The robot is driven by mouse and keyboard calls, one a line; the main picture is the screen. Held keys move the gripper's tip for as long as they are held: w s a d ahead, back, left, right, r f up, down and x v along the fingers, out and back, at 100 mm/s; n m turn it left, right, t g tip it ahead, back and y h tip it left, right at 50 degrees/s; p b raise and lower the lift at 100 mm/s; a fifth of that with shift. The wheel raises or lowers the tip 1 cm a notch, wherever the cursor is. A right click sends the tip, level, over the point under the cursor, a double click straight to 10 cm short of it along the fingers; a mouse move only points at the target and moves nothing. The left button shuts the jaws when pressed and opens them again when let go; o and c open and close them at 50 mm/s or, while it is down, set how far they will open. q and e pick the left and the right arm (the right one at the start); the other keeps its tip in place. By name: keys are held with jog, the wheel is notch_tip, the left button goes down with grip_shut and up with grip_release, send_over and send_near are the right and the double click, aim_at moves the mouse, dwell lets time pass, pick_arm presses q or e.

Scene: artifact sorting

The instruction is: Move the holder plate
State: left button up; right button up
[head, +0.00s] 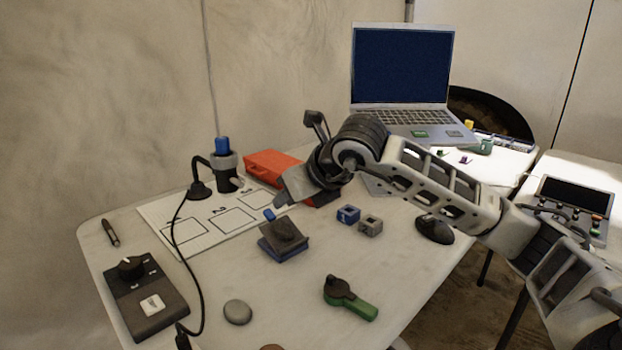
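The holder plate cannot be named for certain. The likeliest match is a dark square plate-like block (284,243) with a bluish base, standing on the table left of the middle. A small blue piece (269,215) shows at its back edge. My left gripper is out of view.
A white sheet (178,236) with marked squares lies at the back left. A laptop (403,66) stands behind.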

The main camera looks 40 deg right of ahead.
jog(key=v, duration=0.6)
jog(key=shift+s+r, duration=0.3)
